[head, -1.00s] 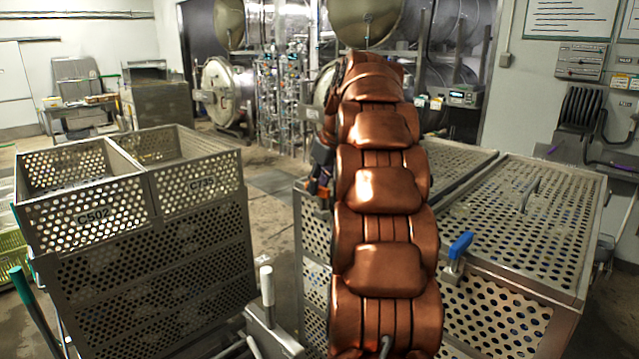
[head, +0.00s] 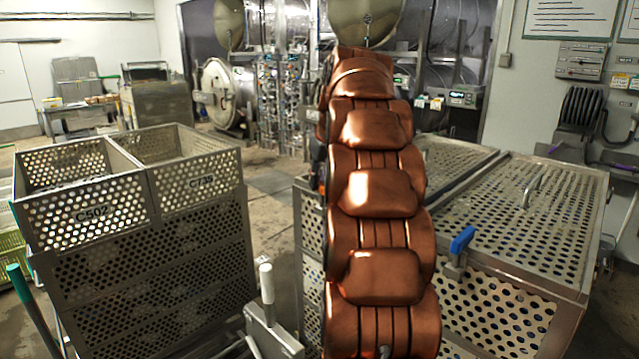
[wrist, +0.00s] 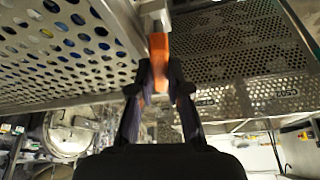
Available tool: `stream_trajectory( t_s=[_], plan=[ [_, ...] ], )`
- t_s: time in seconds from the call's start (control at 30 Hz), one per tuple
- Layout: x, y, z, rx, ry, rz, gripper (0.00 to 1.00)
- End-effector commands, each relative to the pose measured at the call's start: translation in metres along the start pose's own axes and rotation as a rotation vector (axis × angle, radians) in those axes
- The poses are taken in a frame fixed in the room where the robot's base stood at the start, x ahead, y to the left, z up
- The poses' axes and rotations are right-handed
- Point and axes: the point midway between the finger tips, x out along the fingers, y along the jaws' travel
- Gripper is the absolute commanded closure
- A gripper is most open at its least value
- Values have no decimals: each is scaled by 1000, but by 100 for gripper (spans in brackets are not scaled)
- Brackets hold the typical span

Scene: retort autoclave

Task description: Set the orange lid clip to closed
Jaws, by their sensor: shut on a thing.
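The orange lid clip (wrist: 158,52) shows in the wrist view, hanging from a metal bracket at the edge of a perforated basket. My gripper (wrist: 159,88) is shut on it, with one dark finger on each side of its lower part. In the head view my copper-coloured arm hides the gripper and nearly all of the clip. The perforated basket with its lid (head: 540,215) stands right of and behind my arm. A blue clip (head: 462,240) sits on its front edge.
Open perforated baskets (head: 100,215), marked C502 and C735, stand on the left. A white-gripped lever (head: 267,284) stands between them and my arm. Round retort doors (head: 218,92) are at the back. Open floor lies between.

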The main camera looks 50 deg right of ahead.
Motion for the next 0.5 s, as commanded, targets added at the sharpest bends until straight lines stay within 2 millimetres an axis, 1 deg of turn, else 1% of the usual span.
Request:
stream_trajectory(
  t_s=[0.5],
  plan=[
    [2, 4, 2, 449, 0, 188, 100]
  ],
)
